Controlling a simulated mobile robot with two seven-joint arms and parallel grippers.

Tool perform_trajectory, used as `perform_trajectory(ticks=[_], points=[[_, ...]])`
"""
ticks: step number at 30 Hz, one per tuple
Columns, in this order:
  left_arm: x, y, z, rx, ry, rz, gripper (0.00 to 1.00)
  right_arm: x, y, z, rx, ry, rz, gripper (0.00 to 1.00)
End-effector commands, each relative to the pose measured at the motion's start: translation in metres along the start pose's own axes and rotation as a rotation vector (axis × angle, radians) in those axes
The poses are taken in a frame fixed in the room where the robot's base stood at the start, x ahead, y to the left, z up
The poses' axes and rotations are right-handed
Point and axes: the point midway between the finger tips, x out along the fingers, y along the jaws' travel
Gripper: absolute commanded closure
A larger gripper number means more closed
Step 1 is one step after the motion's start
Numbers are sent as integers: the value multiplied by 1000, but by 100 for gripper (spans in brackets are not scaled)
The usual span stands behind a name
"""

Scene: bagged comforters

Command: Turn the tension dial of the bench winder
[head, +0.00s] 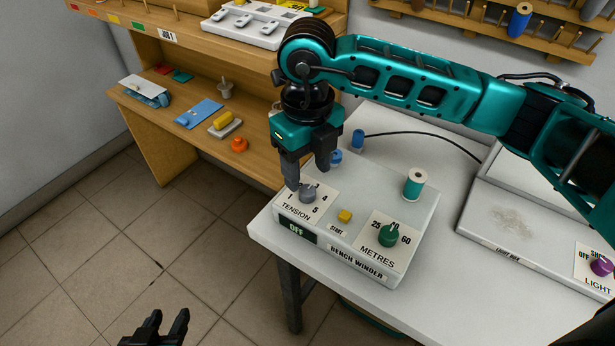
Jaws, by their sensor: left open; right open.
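The bench winder (375,262) is a pale grey box on a white table. Its grey tension dial (308,195) sits on a label at the box's left end, marked with numbers; part of the scale is hidden by my gripper, and I cannot tell where the dial points. My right gripper (307,179) is open, fingers pointing down, at the tension dial; one finger overlaps the label's left side. I cannot tell whether it touches the dial. My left gripper (156,327) is open and empty, low over the floor at the bottom left.
The winder also has a yellow start button (345,216), a green metres dial (389,236), a dark display reading OFF (296,229) and a teal thread spool (414,184). A light box (505,222) stands to the right. A wooden bench (190,138) with small items is behind left.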

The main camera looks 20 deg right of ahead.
Motion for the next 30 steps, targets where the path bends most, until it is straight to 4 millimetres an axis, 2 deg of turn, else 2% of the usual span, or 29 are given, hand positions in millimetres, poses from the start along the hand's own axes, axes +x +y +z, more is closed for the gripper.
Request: perform_trajectory(ticks=[1, 6, 12, 17, 30], points=[[-1, -1, -1, 1, 0, -2, 57, -15, 0, 1, -3, -6, 0, 43], [-2, -2, -2, 2, 3, -6, 57, -52, 0, 1, -1, -5, -1, 43], [-2, -3, 2, 3, -7, -8, 57, -79, 0, 0, -2, -2, 0, 43], [-2, -3, 4, 3, -11, -8, 57, -86, 0, 0, -1, 0, 0, 43], [-3, -3, 2, 1, -7, -9, 57, -86, 0, 0, -1, 0, 0, 43]])
